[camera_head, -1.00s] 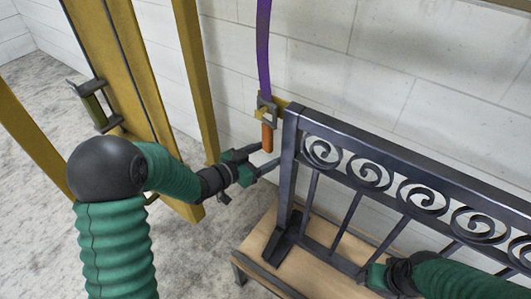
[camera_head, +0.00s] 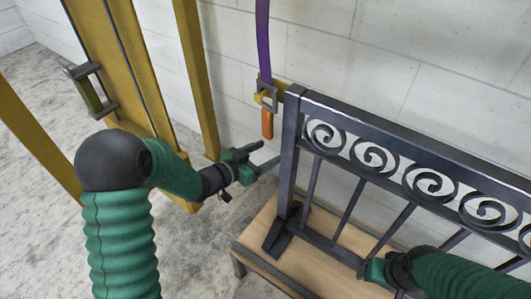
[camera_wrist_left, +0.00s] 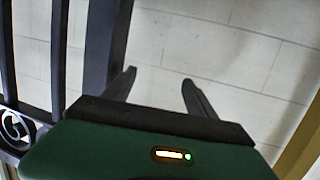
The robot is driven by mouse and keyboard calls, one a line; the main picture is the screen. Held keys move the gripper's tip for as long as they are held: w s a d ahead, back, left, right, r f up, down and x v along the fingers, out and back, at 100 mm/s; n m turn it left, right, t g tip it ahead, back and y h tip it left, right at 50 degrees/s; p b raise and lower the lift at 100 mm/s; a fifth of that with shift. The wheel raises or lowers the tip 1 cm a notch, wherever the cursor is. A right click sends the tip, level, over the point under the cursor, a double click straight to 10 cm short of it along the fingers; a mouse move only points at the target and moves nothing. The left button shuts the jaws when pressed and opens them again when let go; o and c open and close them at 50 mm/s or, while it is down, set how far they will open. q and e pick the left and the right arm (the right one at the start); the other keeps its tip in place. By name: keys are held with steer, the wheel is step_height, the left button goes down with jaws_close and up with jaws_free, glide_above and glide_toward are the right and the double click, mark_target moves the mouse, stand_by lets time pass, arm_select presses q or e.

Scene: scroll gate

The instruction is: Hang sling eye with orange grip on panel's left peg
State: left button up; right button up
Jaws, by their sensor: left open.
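The sling eye (camera_head: 267,95) is a grey metal frame on the end of a purple strap (camera_head: 262,40). Its orange grip (camera_head: 267,123) hangs straight down below it. The eye is at the yellow peg (camera_head: 283,88) by the top of the panel's (camera_head: 292,135) left post and appears to be on it. My left gripper (camera_head: 268,154) is open and empty, just below the orange grip and apart from it. The left wrist view shows its spread fingers (camera_wrist_left: 158,77) with nothing between. My right gripper (camera_head: 370,272) is at the panel's lower bars; its fingers are not clear.
The dark scrollwork panel stands on a wooden platform (camera_head: 250,243). Yellow posts (camera_head: 195,70) and a yellow beam with a handle (camera_head: 90,88) stand at the left. A pale block wall (camera_head: 400,60) is behind. Floor is open at the left.

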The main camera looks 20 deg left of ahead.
arm_select(q)
steer(key=s+a+p, duration=0.2)
steer(key=s+a, duration=0.1)
steer(key=s, duration=0.7)
steer(key=shift+s+a, duration=0.2)
steer(key=shift+a, duration=0.2)
stand_by(1.0)
steer(key=s+a+f+n+g+y, duration=0.3)
steer(key=a+f+g+y, duration=0.2)
steer(key=y, duration=0.3)
steer(key=s+d+n+g, duration=0.3)
steer(key=s+d+g, duration=0.2)
steer(key=s, duration=0.7)
step_height(320, 180, up, 31)
steer(key=p, duration=3.1)
steer(key=shift+s+a+f, duration=0.15)
steer(key=shift+s+a, duration=0.05)
